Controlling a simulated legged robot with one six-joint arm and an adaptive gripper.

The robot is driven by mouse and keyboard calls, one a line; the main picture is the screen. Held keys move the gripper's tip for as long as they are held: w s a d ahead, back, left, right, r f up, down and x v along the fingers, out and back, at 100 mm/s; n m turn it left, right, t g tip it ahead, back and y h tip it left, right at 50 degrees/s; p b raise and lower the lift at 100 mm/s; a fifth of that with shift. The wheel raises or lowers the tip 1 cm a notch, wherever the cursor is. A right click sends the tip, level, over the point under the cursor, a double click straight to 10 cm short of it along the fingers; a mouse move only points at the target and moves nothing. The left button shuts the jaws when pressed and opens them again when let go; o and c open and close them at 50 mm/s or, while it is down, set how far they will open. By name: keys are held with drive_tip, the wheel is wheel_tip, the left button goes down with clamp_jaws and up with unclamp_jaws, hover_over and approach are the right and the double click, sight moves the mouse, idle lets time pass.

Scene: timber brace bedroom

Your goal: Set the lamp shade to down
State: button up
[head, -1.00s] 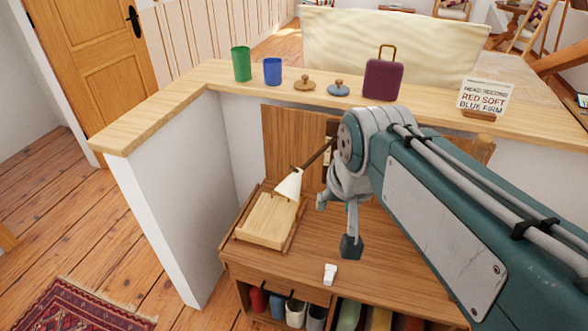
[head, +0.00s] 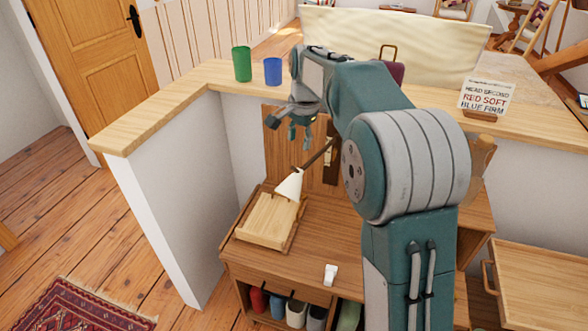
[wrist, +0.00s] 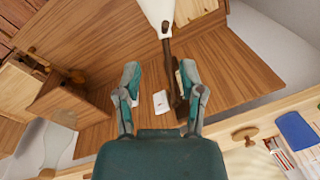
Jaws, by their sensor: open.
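The lamp has a white cone-shaped shade (head: 290,185) on a dark brown arm (head: 318,156) that slopes up to a dark upright bracket (head: 331,160) behind the desk. The shade hangs with its wide end low, above the left of the desk. In the wrist view the shade (wrist: 157,12) is at the top edge, partly cut off, with the lamp arm (wrist: 168,60) running down from it. My gripper (head: 291,130) is open and empty, above the shade and apart from it. In the wrist view its fingers (wrist: 159,76) are spread, with the lamp arm beyond them.
The desk (head: 325,235) holds a wooden tray (head: 265,222) and a small white object (head: 331,274). The ledge (head: 180,105) behind carries a green cup (head: 241,64), a blue cup (head: 272,71) and a sign (head: 486,100). A pulled-out wooden drawer (head: 540,290) is at right.

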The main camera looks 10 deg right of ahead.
sight(294, 169)
drive_tip(key=shift+m, duration=0.3)
drive_tip(key=f, duration=0.4)
drive_tip(key=w+f, duration=0.1)
drive_tip(key=f, duration=0.3)
drive_tip(key=w+f, duration=0.1)
drive_tip(key=f, duration=0.2)
drive_tip(key=shift+w+a+f, duration=0.2)
drive_tip(key=shift+a+f, duration=0.15)
drive_tip(key=shift+f, duration=0.05)
drive_tip(key=shift+c, duration=0.3)
clamp_jaws()
